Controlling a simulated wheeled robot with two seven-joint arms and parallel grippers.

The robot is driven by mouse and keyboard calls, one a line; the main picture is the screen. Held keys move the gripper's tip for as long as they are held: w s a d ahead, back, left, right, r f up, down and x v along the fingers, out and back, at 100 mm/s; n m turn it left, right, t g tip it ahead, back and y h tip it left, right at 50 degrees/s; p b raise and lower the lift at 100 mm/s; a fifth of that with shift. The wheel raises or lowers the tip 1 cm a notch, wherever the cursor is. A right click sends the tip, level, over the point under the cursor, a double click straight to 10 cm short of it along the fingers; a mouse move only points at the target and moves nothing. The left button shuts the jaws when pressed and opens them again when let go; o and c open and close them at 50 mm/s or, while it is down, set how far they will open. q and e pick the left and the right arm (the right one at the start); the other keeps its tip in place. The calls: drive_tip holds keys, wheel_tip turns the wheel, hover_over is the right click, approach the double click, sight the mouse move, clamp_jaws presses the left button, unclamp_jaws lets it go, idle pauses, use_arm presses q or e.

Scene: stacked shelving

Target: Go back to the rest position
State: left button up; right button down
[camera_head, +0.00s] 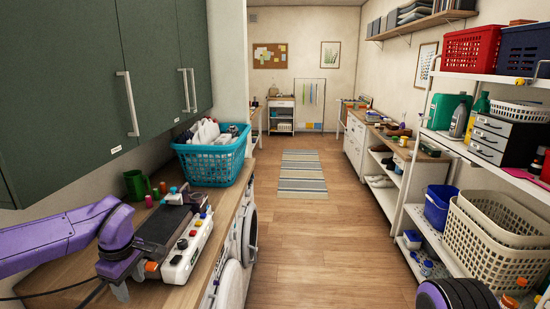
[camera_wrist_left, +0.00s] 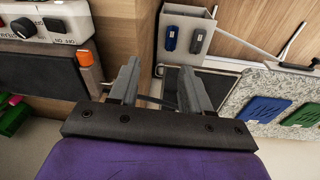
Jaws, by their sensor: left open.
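My left arm comes in from the left in the camera_head view, purple, low over the wooden counter (camera_head: 75,290). Its left gripper (camera_head: 120,290) points down near the counter's front part, beside a white and dark device with knobs (camera_head: 187,250). In the camera_wrist_left view the two grey fingers of the left gripper (camera_wrist_left: 160,85) stand apart with nothing between them. A purple and black part at the bottom right of the camera_head view looks like my right arm; its gripper is out of view.
A teal laundry basket (camera_head: 210,165) and a green mug (camera_head: 136,184) stand farther back on the counter. Green cabinets (camera_head: 90,90) hang above. A white shelf with a beige basket (camera_head: 495,235) stands at right.

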use_arm(q)
drive_tip(key=s+d+f+m+t+y+b, duration=0.1)
drive_tip(key=s+d+f+t+b, duration=0.15)
drive_tip(key=f, duration=0.65)
drive_tip(key=s+d+f+t+y+b, duration=0.15)
drive_tip(key=s+f, duration=0.25)
drive_tip(key=f, duration=0.5)
drive_tip(key=s+d+f+m+t+y+b, duration=0.1)
drive_tip(key=s+f+b, duration=0.15)
drive_tip(key=f, duration=0.75)
drive_tip(key=s+f+m+g+b, duration=0.1)
drive_tip(key=s+f+m, duration=0.1)
drive_tip(key=s+f, duration=0.2)
drive_tip(key=s+a+f+m+g+h+b, duration=0.1)
drive_tip(key=s+f, duration=0.4)
drive_tip(key=s, duration=0.6)
drive_tip(key=s+f+m+g+b, duration=0.1)
drive_tip(key=s+f+m+b, duration=0.2)
drive_tip(key=s, duration=0.5)
wheel_tip(320, 180, down, 2)
drive_tip(key=shift+s+a+f+m, duration=0.2)
drive_tip(key=shift+a+m, duration=0.05)
drive_tip(key=shift+m, duration=0.25)
